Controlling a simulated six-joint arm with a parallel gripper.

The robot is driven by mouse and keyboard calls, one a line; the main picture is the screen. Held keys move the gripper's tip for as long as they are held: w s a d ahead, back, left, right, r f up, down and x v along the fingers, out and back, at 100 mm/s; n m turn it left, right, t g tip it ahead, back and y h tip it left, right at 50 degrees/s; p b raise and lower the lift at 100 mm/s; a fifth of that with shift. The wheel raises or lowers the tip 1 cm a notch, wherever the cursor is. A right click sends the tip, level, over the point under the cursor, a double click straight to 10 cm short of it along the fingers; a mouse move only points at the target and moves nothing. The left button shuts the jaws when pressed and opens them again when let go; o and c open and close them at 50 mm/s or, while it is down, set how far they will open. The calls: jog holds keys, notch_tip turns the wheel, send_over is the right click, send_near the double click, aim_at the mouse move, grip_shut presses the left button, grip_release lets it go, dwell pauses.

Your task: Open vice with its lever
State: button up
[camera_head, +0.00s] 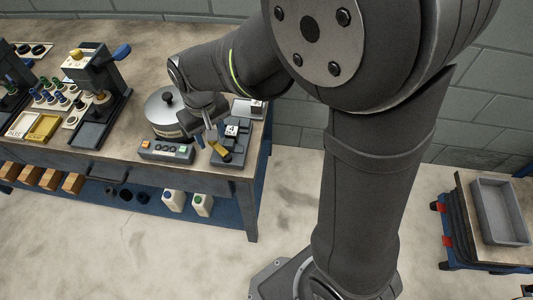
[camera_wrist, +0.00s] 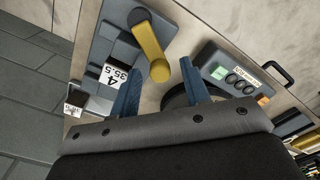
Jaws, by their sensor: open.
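The vice is a dark grey fixture on a flat base (camera_head: 237,159) at the right end of the bench; its base also shows in the wrist view (camera_wrist: 104,48). Its yellow lever (camera_wrist: 150,48) starts at a dark pivot and ends in a rounded knob; it also shows in the head view (camera_head: 219,150). A block with a white label "4 35.5" (camera_wrist: 114,75) sits at the vice. My gripper (camera_wrist: 161,80) is open, its two blue fingers apart and empty. The lever's knob end appears between and just beyond the fingertips; I cannot tell whether they touch. The gripper (camera_head: 209,133) is small in the head view.
A control box with coloured buttons (camera_head: 166,150) stands left of the vice; it also shows in the wrist view (camera_wrist: 235,82). A round lidded pot (camera_head: 165,112) stands close behind it. A small labelled block (camera_head: 257,107) lies behind the vice. The bench edge is close in front.

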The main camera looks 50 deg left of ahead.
jog(key=n, duration=0.1)
jog(key=s+n, duration=0.1)
jog(key=n, duration=0.1)
jog(key=shift+s+d, duration=0.25)
notch_tip(320, 180, up, 17)
jog(key=w+d+f+n+g+y, duration=0.2)
jog(key=w+d+f+n+g, duration=0.2)
jog(key=n, duration=0.5)
jog(key=w+d+f+n+g+y, duration=0.2)
jog(key=w+d+f+n+g, duration=0.2)
jog(key=f+n, duration=0.5)
jog(key=w+d+f+n+g+y, duration=0.3)
jog(key=d+f+n+g, duration=0.4)
jog(key=n, duration=0.4)
jog(key=shift+w+d+f, duration=0.2)
jog(key=shift+w+d, duration=0.2)
jog(key=shift+d, duration=0.25)
